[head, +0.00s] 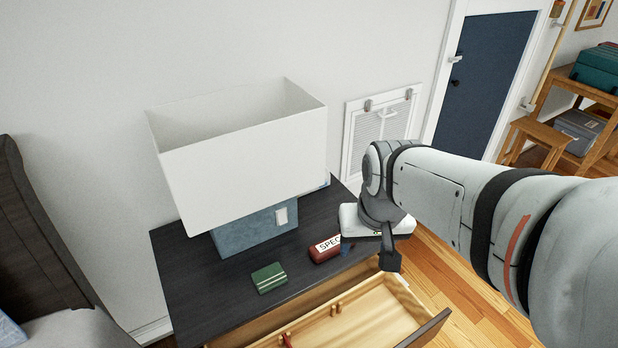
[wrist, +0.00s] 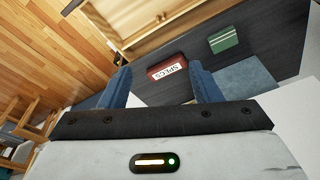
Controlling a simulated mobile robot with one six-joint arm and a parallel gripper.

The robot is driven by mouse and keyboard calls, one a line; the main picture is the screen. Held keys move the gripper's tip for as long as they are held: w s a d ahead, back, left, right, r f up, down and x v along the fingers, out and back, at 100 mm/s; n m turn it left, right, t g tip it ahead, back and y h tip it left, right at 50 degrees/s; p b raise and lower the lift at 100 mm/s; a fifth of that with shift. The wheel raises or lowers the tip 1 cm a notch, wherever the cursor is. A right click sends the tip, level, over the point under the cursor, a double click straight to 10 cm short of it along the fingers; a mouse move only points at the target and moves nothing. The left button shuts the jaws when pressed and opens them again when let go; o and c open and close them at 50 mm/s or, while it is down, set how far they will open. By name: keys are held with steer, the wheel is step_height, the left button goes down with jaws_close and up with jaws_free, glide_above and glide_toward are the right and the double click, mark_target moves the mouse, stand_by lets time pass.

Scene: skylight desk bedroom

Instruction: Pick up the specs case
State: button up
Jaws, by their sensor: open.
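The specs case (head: 324,250) is a dark red case with a white label reading "SPEC" in the head view. It lies on the dark top of the nightstand (head: 190,285), near the right front edge. In the wrist view the case (wrist: 167,75) shows its "SPECS" label and lies beyond the fingertips, roughly between them. My gripper (wrist: 160,83) is open, with a blue finger on each side and nothing held. In the head view my gripper (head: 347,246) is just right of the case, and it partly hides the case's right end.
A green striped box (head: 269,278) lies left of the case. A lamp with a blue base (head: 252,232) and wide white shade (head: 245,160) stands behind. The nightstand's drawer (head: 365,318) is pulled open in front. A vent (head: 378,130) is on the wall.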

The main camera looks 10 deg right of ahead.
steer(key=o, duration=0.4)
steer(key=w+f+m, duration=0.1)
steer(key=w, duration=0.3)
steer(key=w+f+m, duration=0.2)
steer(key=w, duration=0.1)
steer(key=w+f+m+g, duration=0.1)
steer(key=w+f+m, duration=0.1)
steer(key=w, duration=0.2)
steer(key=shift+w+d, duration=0.15)
steer(key=shift+w, duration=0.2)
steer(key=m+g+p, duration=0.1)
steer(key=m, duration=0.7)
glide_above(333, 242)
step_height(333, 242, down, 16)
steer(key=shift+f, duration=0.2)
steer(key=shift+s+f+p, duration=0.1)
steer(key=shift+f+p, duration=0.4)
steer(key=shift+f, duration=3.4)
